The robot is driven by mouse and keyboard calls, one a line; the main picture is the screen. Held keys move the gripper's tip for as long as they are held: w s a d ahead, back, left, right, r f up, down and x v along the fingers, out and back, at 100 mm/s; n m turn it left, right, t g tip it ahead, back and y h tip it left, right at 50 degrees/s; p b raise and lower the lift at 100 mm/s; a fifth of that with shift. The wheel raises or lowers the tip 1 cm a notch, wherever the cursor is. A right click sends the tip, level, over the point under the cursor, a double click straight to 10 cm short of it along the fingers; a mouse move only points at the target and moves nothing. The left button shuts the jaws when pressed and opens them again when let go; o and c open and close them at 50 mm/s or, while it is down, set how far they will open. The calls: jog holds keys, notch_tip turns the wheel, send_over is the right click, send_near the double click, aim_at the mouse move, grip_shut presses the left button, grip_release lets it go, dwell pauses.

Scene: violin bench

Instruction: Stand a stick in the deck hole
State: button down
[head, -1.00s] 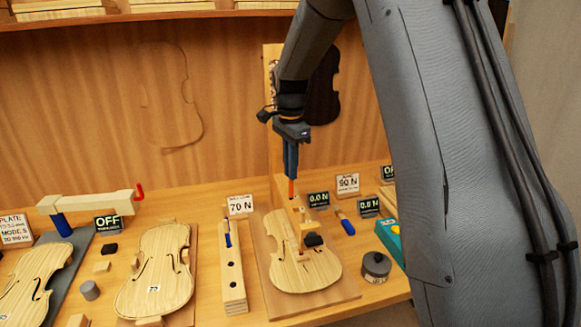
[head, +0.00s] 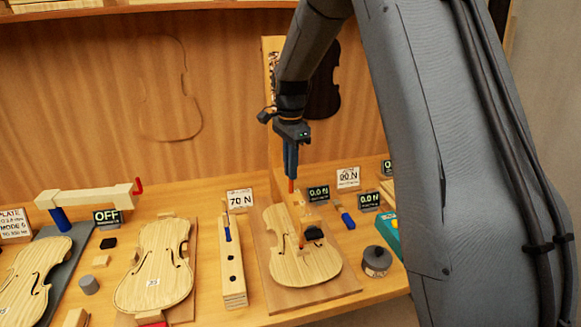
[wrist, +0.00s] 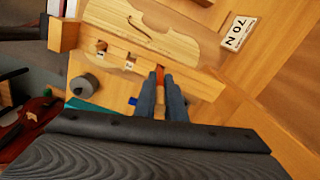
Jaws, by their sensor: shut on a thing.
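My gripper (head: 290,172) is shut on a slim orange-red stick (head: 291,186), and only a short piece of it shows below the fingers. In the wrist view the stick (wrist: 161,74) shows between the fingertips, at the near edge of a wooden deck beam (wrist: 185,77) with small holes. The beam (head: 299,203) runs above a pale violin plate (head: 290,268). The stick looks about upright over the beam; I cannot tell whether its lower end is in a hole. Another orange-brown stick (head: 302,239) stands under the beam, by a black block.
A long holed wooden block (head: 232,270) with a blue-handled tool stands left of the plate. A grey round weight (head: 376,260) and a blue-handled tool (head: 346,218) are on the right. Signs and small displays stand behind. More violin plates lie on the left.

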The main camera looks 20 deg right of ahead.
aim_at(290, 182)
jog(key=shift+f+b, duration=1)
jog(key=shift+f, duration=1.6)
jog(key=shift+r, duration=0.1)
notch_tip(290, 182, up, 8)
jog(key=p, duration=0.5)
jog(key=shift+r, duration=0.15)
dwell(1.2)
jog(key=shift+f+b, duration=0.9)
jog(key=shift+f, duration=1.2)
dwell(1.0)
